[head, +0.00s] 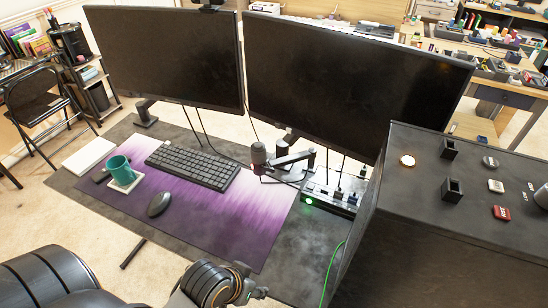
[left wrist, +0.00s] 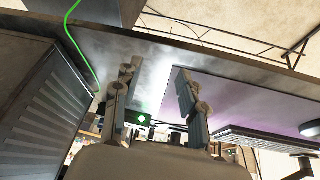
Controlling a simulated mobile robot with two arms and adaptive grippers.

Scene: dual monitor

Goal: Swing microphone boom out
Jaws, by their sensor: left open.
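In the head view, the dark microphone (head: 260,155) stands upright on the desk near the mat's right edge. Its jointed black boom (head: 294,159) runs to the right, below the right monitor. I cannot make out the microphone in the wrist view. My right gripper is not in view.
Two monitors (head: 165,58) stand behind the boom. A black hub (head: 330,195) with a green light and cables sits right of the microphone, beside a tall dark cabinet (head: 440,190). The keyboard (head: 194,163), mouse (head: 159,204) and teal mug (head: 120,171) are left. The mat's front is clear.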

